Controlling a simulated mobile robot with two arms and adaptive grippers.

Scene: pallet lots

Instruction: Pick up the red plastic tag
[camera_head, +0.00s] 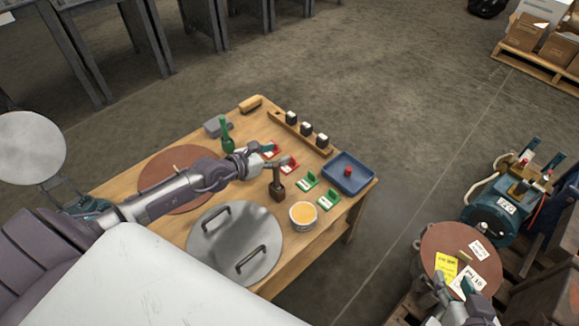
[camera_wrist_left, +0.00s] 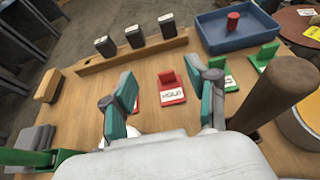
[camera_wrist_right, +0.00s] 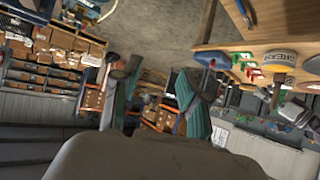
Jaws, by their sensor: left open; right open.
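Two red plastic tags lie on the wooden table. One red tag (camera_head: 289,164), with a white label, shows between my left fingers in the left wrist view (camera_wrist_left: 171,88), ahead of them. The other red tag (camera_head: 270,151) lies left of it, partly hidden by my left finger in the left wrist view (camera_wrist_left: 135,106). My left gripper (camera_head: 264,160) is open and empty, above the table close to both tags. My right gripper (camera_head: 456,284) is open and empty, at the brown round disc (camera_head: 434,243) on the right, away from the table.
Green tags (camera_head: 307,182) (camera_head: 328,199), a dark wooden-handled stamp (camera_head: 278,190) and a tub (camera_head: 303,215) stand right of the red tags. A blue tray (camera_head: 348,173) holds a red piece. A wooden rail (camera_head: 300,135) with black blocks runs behind. A round metal lid (camera_head: 235,243) lies in front.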

